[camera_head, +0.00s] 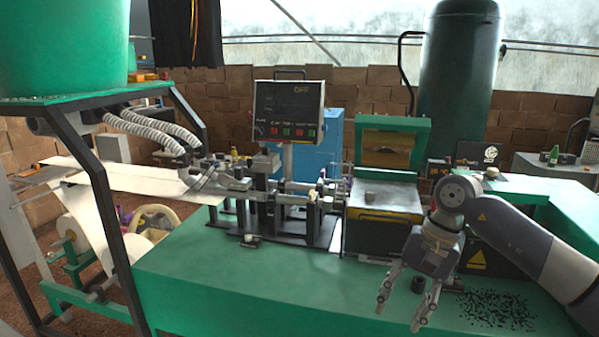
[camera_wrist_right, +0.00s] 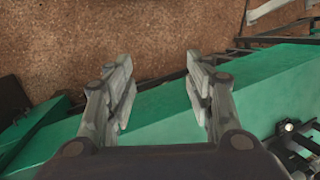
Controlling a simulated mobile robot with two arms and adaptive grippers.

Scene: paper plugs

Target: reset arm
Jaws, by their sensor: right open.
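My right arm comes in from the right in the head view. Its gripper (camera_head: 403,305) hangs open and empty over the front right of the green table, with its fingers pointing down. In the right wrist view the two grey fingers of the right gripper (camera_wrist_right: 160,92) stand apart with nothing between them. Beyond them are the green table edge and brown floor. My left gripper is in neither view.
The green table (camera_head: 220,290) carries a machine with an open green lid (camera_head: 393,142) just behind my right gripper. A control panel (camera_head: 288,112) stands at the back. Dark granules (camera_head: 497,310) lie right of the gripper. The table's front left is clear.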

